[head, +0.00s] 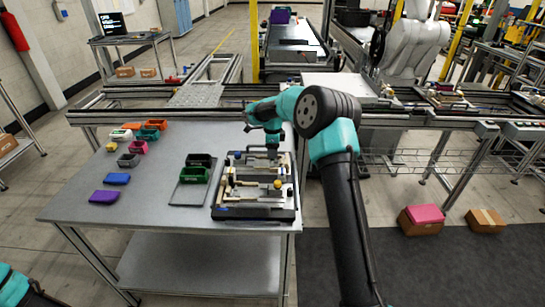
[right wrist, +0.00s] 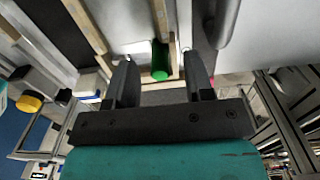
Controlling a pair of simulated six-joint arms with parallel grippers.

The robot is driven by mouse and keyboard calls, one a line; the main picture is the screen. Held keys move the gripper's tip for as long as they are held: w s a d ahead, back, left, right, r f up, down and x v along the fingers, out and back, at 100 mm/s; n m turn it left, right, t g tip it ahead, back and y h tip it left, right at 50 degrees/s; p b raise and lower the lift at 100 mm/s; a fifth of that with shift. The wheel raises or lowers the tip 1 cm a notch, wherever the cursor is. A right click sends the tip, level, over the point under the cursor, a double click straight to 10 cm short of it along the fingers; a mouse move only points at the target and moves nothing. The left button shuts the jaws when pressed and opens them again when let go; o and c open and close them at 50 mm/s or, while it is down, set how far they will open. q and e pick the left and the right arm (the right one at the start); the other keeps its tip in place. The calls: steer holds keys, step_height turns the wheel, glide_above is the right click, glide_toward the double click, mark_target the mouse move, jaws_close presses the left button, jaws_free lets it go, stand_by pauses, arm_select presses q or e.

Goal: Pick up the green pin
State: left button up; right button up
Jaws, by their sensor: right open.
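The green pin (right wrist: 160,62) shows in the right wrist view as a short green cylinder in a light, wood-coloured frame. My right gripper (right wrist: 159,70) is open, with one dark finger on each side of the pin. I cannot tell how far the fingertips are from it. In the head view my right gripper (head: 272,152) points down over the far part of the pallet fixture (head: 255,214) on the grey table. The pin cannot be made out there. My left gripper is out of view; only a bit of my left arm shows at the bottom left corner.
A green bin (head: 194,175) and a black bin (head: 200,160) stand left of the fixture. Blue (head: 117,179) and purple (head: 103,196) pieces and several small bins lie further left. A yellow knob (right wrist: 28,103) shows in the right wrist view. The table's front left is clear.

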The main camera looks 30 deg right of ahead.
steer(key=shift+f, duration=0.6)
jaws_close()
